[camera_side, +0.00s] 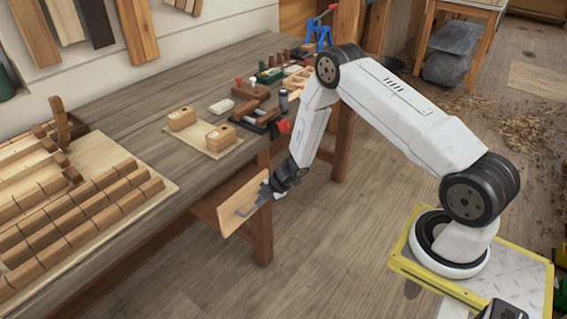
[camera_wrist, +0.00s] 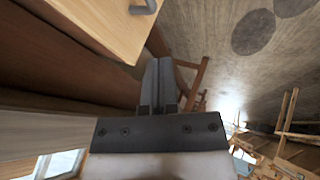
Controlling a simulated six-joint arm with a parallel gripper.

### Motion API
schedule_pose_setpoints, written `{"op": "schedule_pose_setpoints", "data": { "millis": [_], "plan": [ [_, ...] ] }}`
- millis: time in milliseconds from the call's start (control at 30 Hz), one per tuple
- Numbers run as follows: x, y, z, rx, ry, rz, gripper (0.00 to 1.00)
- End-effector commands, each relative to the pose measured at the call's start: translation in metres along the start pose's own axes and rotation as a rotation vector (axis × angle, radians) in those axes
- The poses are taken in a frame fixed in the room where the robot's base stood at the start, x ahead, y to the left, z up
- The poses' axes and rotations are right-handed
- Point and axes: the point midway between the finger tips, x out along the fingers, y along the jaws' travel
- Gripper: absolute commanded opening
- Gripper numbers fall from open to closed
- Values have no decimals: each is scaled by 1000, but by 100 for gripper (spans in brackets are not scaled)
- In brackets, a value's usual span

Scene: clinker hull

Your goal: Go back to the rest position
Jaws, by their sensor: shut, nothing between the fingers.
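My gripper (camera_side: 262,194) is low in front of the bench in the side view, close to the metal handle (camera_side: 246,207) of a wooden drawer front (camera_side: 238,200). In the wrist view my gripper (camera_wrist: 158,75) has its fingers together and empty. The drawer front (camera_wrist: 105,22) is at the top left there, with the grey handle (camera_wrist: 143,7) at the top edge, apart from the fingertips. In the side view I cannot tell whether the fingers touch the handle.
The workbench (camera_side: 150,125) holds wooden blocks (camera_side: 219,137), a clinker hull form (camera_side: 70,225) and several tools (camera_side: 262,118). A yellow-edged plate (camera_side: 520,275) lies under my base. The floor (camera_side: 340,225) between bench and base is clear.

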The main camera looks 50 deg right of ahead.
Motion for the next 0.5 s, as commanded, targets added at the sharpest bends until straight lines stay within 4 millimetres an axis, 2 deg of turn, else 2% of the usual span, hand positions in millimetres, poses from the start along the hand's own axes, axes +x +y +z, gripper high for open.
{"op": "schedule_pose_setpoints", "data": {
  "millis": [200, 500],
  "plan": [
    [-19, 1, 0, 1, -1, 1, 0],
    [-24, 0, 0, 1, 0, 0, 0]
  ]
}}
